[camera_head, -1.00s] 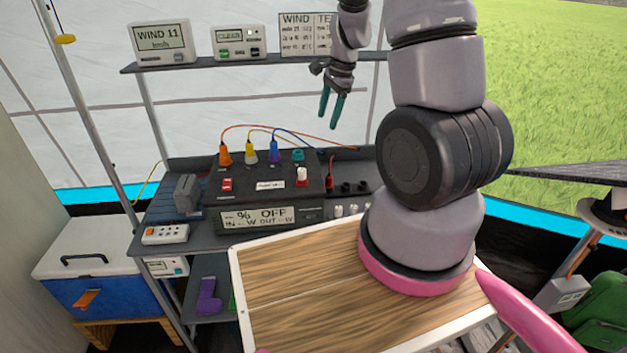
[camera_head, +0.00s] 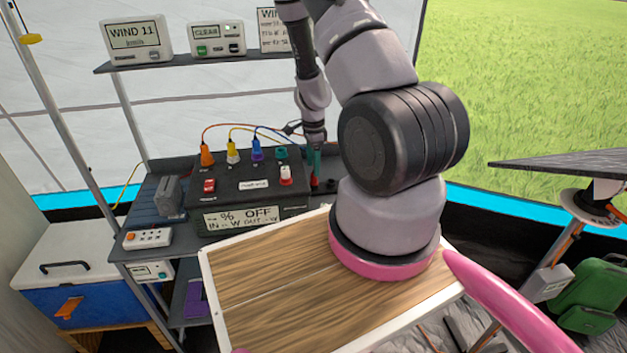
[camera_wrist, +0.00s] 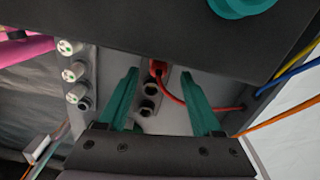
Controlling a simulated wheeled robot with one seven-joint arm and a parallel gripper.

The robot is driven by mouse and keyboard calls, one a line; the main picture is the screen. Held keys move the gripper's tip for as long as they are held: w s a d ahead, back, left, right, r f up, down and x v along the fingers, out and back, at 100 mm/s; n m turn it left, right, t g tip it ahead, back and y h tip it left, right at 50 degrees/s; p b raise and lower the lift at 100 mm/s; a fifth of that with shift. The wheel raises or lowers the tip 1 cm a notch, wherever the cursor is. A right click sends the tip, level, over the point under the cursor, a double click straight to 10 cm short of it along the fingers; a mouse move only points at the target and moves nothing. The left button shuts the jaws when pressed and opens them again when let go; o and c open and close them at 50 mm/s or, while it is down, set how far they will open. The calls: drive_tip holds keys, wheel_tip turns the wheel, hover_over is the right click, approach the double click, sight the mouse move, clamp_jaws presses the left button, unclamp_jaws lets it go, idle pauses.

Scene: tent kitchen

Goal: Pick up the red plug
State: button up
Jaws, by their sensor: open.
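The red plug (camera_wrist: 157,67) shows in the wrist view at the top of a grey panel with black sockets, and a red cable (camera_wrist: 172,92) curves away from it to the right. My gripper (camera_wrist: 159,72) is open, with one teal finger to the left of the plug and one to the right. The plug appears between the fingertips in the picture; I cannot tell whether they reach down around it. In the head view my gripper (camera_head: 314,160) is at the right end of the dark power box (camera_head: 247,190), and the plug is largely hidden there.
White knobs (camera_wrist: 70,75) lie left of my fingers. A shelf (camera_head: 190,60) with displays hangs above.

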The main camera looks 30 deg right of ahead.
sight(314, 179)
wheel_tip(314, 179, down, 5)
drive_tip(key=shift+s+r, duration=0.1)
drive_tip(key=shift+r, duration=0.1)
drive_tip(key=shift+c, duration=0.4)
clamp_jaws()
